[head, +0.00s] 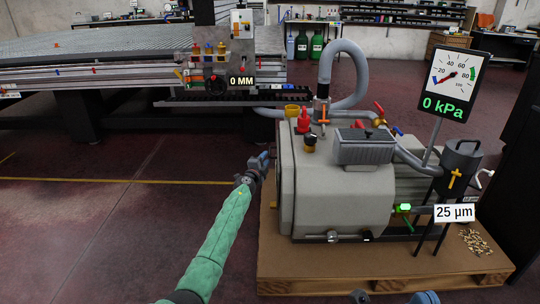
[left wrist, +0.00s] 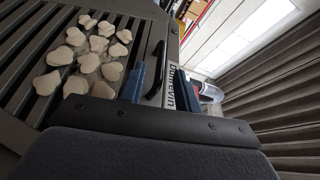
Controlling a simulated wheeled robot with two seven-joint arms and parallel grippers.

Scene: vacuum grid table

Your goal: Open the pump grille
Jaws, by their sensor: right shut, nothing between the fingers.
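The grey pump (head: 340,205) stands on a wooden pallet (head: 385,268). Its dark slatted grille (left wrist: 35,25) fills the left of the left wrist view, with pale flakes (left wrist: 95,50) lying over the slats. A black curved handle (left wrist: 156,70) is at the grille's edge, beside a lettered label strip. My left gripper (head: 264,160) is at the pump's left side. In the left wrist view its blue fingers (left wrist: 158,85) are apart, with the handle showing in the gap; contact cannot be told.
A gauge (head: 459,80) reads 0 kPa at the right. A dark canister (head: 460,160) and a 25 µm sign stand before it, with brown pellets (head: 475,242) on the pallet. The grid table (head: 100,45) is at the back left. The left floor is clear.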

